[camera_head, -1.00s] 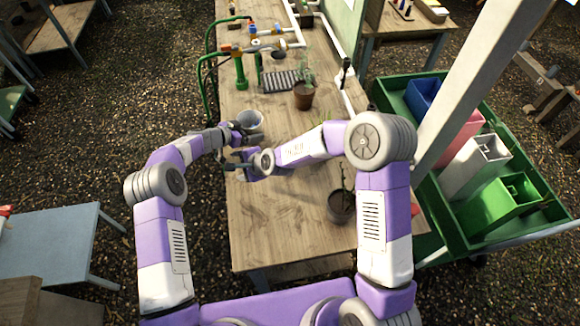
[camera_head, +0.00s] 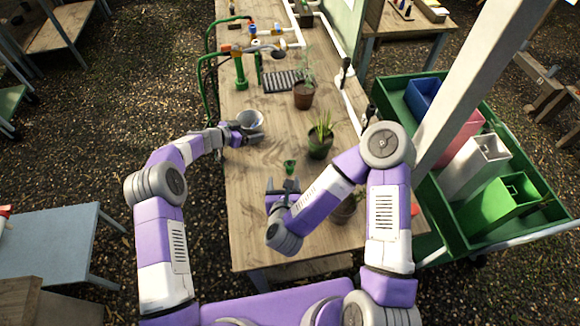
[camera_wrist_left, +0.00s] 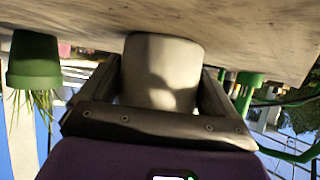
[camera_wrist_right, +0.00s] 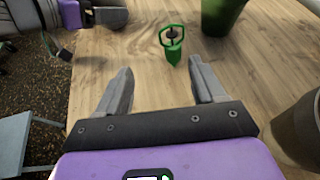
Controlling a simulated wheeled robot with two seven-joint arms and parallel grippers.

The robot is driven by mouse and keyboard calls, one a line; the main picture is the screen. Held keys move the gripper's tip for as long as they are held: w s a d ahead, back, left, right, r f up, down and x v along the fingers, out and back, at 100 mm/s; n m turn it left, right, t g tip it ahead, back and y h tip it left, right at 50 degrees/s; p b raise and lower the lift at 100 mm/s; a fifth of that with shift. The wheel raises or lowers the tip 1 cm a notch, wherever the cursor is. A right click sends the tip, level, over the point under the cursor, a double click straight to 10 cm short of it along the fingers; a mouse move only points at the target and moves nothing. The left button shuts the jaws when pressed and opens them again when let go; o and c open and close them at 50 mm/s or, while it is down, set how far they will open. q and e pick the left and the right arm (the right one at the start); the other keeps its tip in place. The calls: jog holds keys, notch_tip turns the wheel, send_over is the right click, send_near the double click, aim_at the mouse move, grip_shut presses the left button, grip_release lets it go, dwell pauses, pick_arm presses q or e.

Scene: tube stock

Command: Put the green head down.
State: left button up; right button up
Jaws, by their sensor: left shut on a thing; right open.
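The green head (camera_head: 290,167) is a small green piece on the wooden table (camera_head: 255,205). In the right wrist view the green head (camera_wrist_right: 173,50) shows an open frame at its top and rests on the boards, just beyond the fingertips. My left gripper (camera_head: 253,136) is shut on a grey bucket (camera_head: 250,120); in the left wrist view the bucket (camera_wrist_left: 160,70) fills the space between the fingers.
A potted spiky plant (camera_head: 320,145) stands right of the head. A brown pot (camera_head: 304,97) and a black seed tray (camera_head: 280,81) are farther back. Another pot (camera_head: 345,210) is partly hidden by my right arm. A green cart (camera_head: 455,225) stands right of the table.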

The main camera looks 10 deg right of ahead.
aim_at(290, 168)
jog(key=shift+s+d+r+m+h, duration=0.2)
jog(key=shift+s+d+m+h, duration=0.1)
jog(key=shift+s+d, duration=0.1)
jog(key=shift+w+d, duration=0.1)
jog(key=shift+d, duration=0.1)
jog(key=x, duration=0.6)
jog(key=shift+d, duration=0.1)
jog(key=shift+x, duration=2.8)
jog(key=shift+f, duration=0.2)
jog(key=c, duration=1.1)
notch_tip(290, 168, up, 10)
jog(key=shift+c, duration=0.2)
